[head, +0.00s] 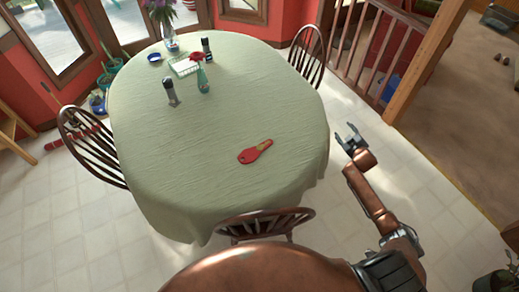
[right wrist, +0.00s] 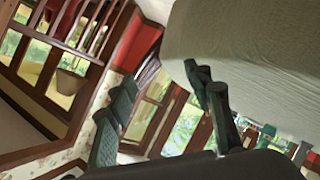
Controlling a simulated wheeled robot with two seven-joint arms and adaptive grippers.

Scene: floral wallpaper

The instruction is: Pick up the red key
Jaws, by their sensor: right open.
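The red key (head: 255,151) lies flat on the green tablecloth of the oval table (head: 150,150), near the table's front right part. My right gripper (head: 349,137) is open and empty, out past the table's right edge and to the right of the key. In the right wrist view the two fingers of my right gripper (right wrist: 160,95) stand apart with nothing between them, and the table's cloth side (right wrist: 240,50) fills the upper right. The key does not show in the right wrist view. My left gripper is not in view.
A dark bottle (head: 170,92), a teal bottle (head: 202,80), another dark bottle (head: 207,49) and a flower vase (head: 170,40) stand toward the table's back. Chairs stand at the left (head: 92,150), front (head: 265,222) and back right (head: 308,52). The cloth around the key is clear.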

